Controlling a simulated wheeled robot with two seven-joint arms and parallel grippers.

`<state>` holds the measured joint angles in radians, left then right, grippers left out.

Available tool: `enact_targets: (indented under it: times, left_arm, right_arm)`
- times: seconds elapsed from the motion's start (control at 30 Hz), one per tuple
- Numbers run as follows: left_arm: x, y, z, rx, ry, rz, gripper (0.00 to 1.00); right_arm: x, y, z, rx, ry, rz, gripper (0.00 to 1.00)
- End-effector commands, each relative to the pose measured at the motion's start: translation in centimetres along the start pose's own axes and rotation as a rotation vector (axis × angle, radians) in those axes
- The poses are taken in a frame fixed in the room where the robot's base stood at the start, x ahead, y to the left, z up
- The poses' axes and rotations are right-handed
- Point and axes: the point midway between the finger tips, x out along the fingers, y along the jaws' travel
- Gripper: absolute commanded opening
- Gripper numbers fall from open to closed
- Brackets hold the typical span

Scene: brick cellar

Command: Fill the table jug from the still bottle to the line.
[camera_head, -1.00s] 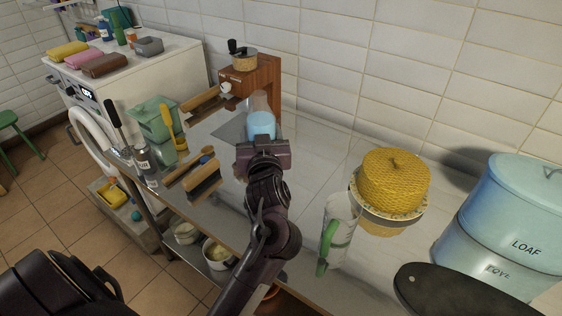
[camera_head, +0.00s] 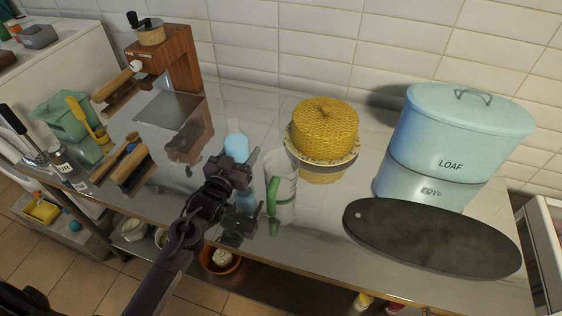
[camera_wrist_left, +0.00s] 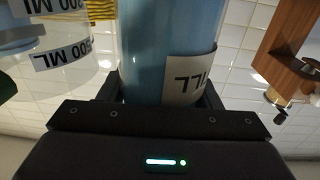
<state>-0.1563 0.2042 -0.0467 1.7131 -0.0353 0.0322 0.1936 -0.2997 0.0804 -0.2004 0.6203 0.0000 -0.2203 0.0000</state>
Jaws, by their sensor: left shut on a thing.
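The clear jug (camera_head: 286,190) with a green handle (camera_head: 271,197) stands upright on the steel counter, its handle towards the left. The light blue still bottle (camera_head: 236,147) is in my left gripper (camera_head: 229,168), which is shut on it just left of the jug. The gripper hides much of the bottle in the head view. In the left wrist view, the bottle (camera_wrist_left: 165,50) fills the middle with its label upside down, and the jug (camera_wrist_left: 85,75) with printed ML marks is close at the left. The water level in the jug cannot be made out. My right gripper is not in view.
A yellow woven cover (camera_head: 325,125) stands behind the jug. A blue LOAF tin (camera_head: 468,125) and a dark oval board (camera_head: 440,240) are to the right. A wooden grinder (camera_head: 165,62), brushes (camera_head: 130,170) and a green container (camera_head: 62,118) are at the left.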

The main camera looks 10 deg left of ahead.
Motion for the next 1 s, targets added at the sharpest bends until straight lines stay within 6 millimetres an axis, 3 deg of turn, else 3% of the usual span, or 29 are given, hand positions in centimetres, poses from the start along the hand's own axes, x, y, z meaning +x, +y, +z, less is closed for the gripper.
enact_targets:
  times: [0.53, 1.0]
  left_arm:
    - [-0.16, 0.25, 0.46, 0.022, 0.001, 0.027, 0.17]
    - [-0.21, 0.03, 0.26, 0.221, -0.05, 0.026, 0.17]
  right_arm:
    - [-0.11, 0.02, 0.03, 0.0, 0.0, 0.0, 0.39]
    - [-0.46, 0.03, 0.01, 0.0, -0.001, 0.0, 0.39]
